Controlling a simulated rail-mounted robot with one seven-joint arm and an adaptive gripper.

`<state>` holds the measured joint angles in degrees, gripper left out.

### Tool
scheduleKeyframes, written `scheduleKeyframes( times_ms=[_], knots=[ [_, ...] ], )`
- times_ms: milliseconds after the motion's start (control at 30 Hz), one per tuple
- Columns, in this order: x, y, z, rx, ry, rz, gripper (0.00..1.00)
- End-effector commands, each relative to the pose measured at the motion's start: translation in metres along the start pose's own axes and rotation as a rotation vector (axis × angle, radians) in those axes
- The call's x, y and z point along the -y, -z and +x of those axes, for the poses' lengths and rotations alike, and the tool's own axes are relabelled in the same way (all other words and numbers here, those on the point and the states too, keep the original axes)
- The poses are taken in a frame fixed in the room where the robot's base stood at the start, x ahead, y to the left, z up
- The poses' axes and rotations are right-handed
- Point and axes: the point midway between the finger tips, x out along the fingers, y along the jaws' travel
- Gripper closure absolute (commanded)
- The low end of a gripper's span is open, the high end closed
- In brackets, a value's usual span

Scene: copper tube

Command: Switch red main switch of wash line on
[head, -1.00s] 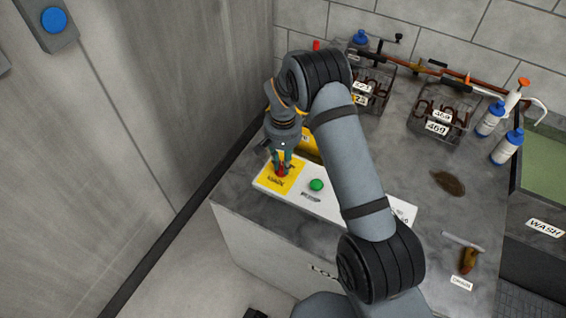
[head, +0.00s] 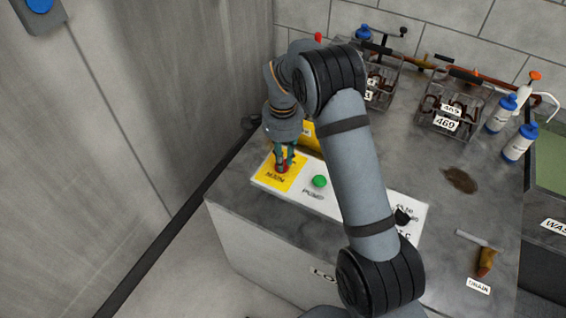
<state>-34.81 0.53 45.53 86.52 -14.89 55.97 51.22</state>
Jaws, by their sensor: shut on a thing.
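The red main switch (head: 281,169) sits on a yellow plate (head: 271,182) marked MAIN, at the left end of a white control panel (head: 316,203). My gripper (head: 283,160) points down over it, with its fingers shut on the red switch. The fingers cover part of the switch, so its exact turn angle cannot be told. A green PUMP button (head: 320,181) is just right of the yellow plate. A black knob (head: 402,216) shows at the panel's right end, partly behind my arm.
Racks with tags (head: 446,112) stand at the back, beside blue-capped bottles (head: 517,144). A dark stain (head: 461,180) and a brown-handled tool (head: 486,261) near the DRAIN label lie on the right. A grey wall rises on the left.

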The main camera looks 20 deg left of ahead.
Motion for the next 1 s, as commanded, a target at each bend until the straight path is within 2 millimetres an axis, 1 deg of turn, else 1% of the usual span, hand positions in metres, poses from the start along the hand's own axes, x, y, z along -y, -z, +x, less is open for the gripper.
scheduleKeyframes(
  times_ms=[33,200,400,967,1000],
  knots=[
    [0.0009,-0.0002,0.0026,-0.001,0.002,0.03,1.0],
    [0.0007,-0.0008,0.0017,0.0,0.002,0.126,1.0],
    [0.0006,-0.0007,0.0005,-0.001,0.002,0.193,1.0],
    [0.0004,-0.0008,-0.0006,0.0,0.001,0.224,1.0],
    [0.0004,-0.0008,-0.0006,0.0,0.001,0.224,0.8]
  ],
)
